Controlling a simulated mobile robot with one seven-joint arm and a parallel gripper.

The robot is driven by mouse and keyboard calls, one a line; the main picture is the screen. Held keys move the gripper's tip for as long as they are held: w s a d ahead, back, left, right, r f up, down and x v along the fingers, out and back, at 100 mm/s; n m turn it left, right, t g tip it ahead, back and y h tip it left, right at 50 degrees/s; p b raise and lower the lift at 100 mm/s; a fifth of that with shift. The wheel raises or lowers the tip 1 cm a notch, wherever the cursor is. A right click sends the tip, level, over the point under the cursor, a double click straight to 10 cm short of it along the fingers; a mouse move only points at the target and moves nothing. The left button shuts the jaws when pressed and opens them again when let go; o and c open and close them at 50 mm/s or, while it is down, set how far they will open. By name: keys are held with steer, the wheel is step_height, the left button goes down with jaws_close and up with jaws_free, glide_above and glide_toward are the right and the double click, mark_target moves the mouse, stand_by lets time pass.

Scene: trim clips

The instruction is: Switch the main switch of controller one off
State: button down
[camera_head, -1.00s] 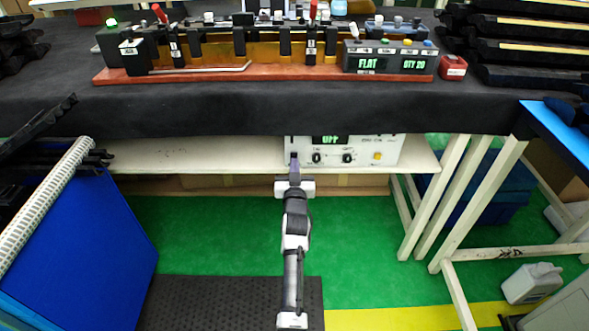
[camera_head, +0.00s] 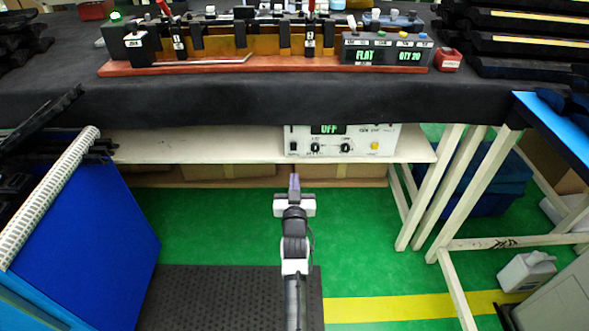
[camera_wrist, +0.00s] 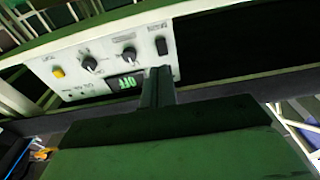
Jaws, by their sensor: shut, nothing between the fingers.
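The controller (camera_head: 342,141) is a white box on the shelf under the bench. Its green display (camera_head: 328,129) reads OFF. A black rocker switch (camera_head: 293,147) is at the left end of its front, with two black knobs and a yellow button to the right. In the wrist view the panel is upside down, with the rocker (camera_wrist: 162,46) and the lit display (camera_wrist: 127,83). My gripper (camera_head: 294,178) is shut and empty, in front of and below the rocker in the head view, apart from the panel. Its fingers (camera_wrist: 157,88) show in the wrist view.
The shelf (camera_head: 210,147) has its front edge near my gripper. The bench with a black cloth (camera_head: 250,98) overhangs it. White table legs (camera_head: 440,190) stand at right, a blue panel (camera_head: 90,220) at left. The green floor (camera_head: 210,225) between is open.

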steer(key=shift+s+f, duration=0.15)
steer(key=shift+s, duration=1.7)
